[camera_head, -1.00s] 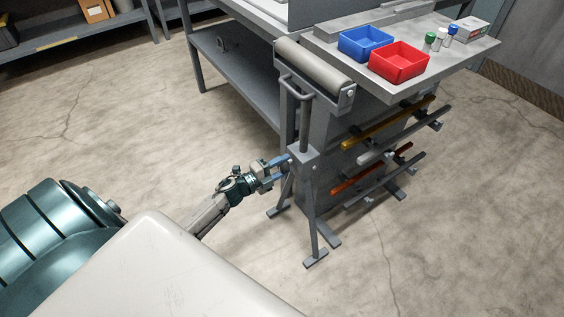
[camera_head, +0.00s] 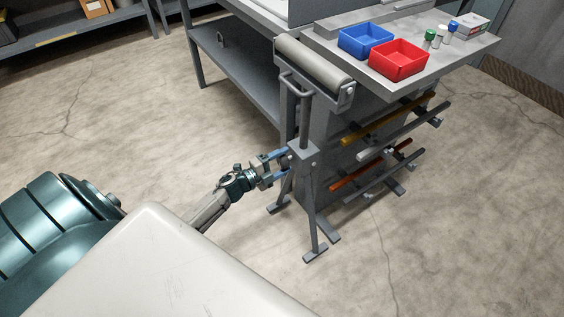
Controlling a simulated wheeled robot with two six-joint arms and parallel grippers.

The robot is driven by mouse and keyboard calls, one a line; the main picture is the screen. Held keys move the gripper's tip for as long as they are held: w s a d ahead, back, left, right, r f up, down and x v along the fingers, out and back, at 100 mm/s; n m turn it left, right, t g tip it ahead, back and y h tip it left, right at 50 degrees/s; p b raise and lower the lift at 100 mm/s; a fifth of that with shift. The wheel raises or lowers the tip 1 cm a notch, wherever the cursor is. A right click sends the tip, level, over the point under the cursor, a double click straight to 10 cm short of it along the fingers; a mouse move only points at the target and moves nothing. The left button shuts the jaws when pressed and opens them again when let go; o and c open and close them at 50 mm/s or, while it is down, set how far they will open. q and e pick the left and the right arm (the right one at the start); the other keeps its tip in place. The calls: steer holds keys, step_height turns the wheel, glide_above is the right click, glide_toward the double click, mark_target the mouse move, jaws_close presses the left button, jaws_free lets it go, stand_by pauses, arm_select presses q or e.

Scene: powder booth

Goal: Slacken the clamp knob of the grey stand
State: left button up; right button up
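The grey stand (camera_head: 309,190) stands upright on splayed feet, with a post rising from a square collar (camera_head: 303,152) to a wide roller (camera_head: 315,62) at its top. My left gripper (camera_head: 286,162) is at the left side of the collar. Its two bluish fingers show apart, one above the other, with their tips close to the collar. I cannot make out the clamp knob; it may be hidden by the fingers. Whether the fingers touch anything is too small to tell. My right gripper is not in view.
A grey bench (camera_head: 465,52) behind the stand carries a blue bin (camera_head: 365,42), a red bin (camera_head: 398,60), small bottles and a box (camera_head: 470,25). Several coloured bars (camera_head: 385,122) stick out on a rack right of the stand. The floor at left is clear.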

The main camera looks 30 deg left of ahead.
arm_select(q)
steer(key=v, duration=1)
steer(key=shift+s+a+b, duration=0.2)
steer(key=shift+s+b, duration=0.1)
steer(key=shift+s, duration=0.05)
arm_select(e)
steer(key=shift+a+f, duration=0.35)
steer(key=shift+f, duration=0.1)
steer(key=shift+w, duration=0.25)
